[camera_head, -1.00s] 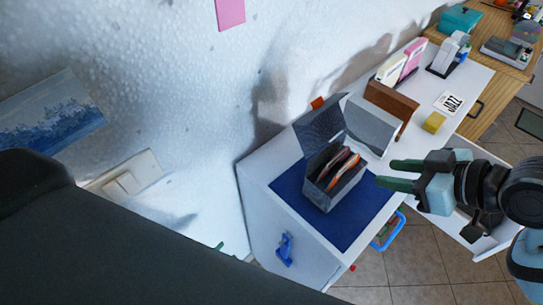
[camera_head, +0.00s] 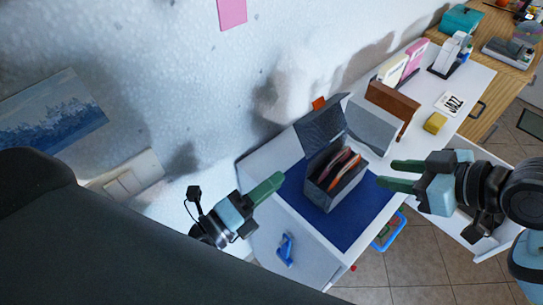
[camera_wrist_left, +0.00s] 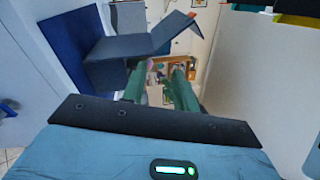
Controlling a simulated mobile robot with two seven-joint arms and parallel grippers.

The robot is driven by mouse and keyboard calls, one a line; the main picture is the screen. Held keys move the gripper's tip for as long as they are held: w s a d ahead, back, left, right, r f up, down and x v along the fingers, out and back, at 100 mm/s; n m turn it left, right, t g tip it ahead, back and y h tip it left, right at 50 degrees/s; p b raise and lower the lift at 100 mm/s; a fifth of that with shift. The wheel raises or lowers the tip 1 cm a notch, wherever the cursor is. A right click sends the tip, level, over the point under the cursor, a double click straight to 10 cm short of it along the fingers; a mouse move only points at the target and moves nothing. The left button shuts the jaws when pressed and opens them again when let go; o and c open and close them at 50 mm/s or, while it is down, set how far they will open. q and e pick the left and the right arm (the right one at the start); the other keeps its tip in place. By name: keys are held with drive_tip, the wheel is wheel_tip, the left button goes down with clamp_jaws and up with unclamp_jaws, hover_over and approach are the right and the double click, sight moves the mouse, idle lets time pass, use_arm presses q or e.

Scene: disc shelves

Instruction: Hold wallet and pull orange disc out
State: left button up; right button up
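The wallet (camera_head: 322,193) is a dark grey case with its lid flap raised, standing on a blue mat (camera_head: 345,234). Several discs stand inside it, and an orange disc (camera_head: 344,174) shows among them. My left gripper (camera_head: 278,181) is at the wallet's left, apart from it, pointing toward it. In the left wrist view its two green fingers (camera_wrist_left: 160,88) are apart with nothing between them, and the grey wallet (camera_wrist_left: 112,72) shows at upper left. My right gripper (camera_head: 385,173) is at the wallet's right, fingers apart and empty, not touching it.
A grey panel (camera_head: 370,125) and a brown holder (camera_head: 394,100) stand behind the wallet. A yellow block (camera_head: 434,122) and a JAZZ card (camera_head: 453,102) lie farther right. The wall runs close behind.

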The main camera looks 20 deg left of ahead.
sight(299, 139)
use_arm(q)
drive_tip(key=shift+w+a+r+m+g+y, duration=0.2)
drive_tip(key=shift+w+r+m, duration=0.45)
drive_tip(key=shift+m, duration=0.55)
drive_tip(key=shift+w+a+r+m+g+y, duration=0.1)
drive_tip(key=shift+w+r+m+y, duration=0.3)
drive_tip(key=shift+r+m, duration=0.6)
drive_tip(key=shift+w+a+r+m+g+y, duration=0.15)
drive_tip(key=shift+w+r+m, duration=0.35)
drive_tip(key=shift+m, duration=0.9)
drive_tip(key=shift+w+d, duration=0.1)
drive_tip(key=shift+x, duration=3.85)
clamp_jaws()
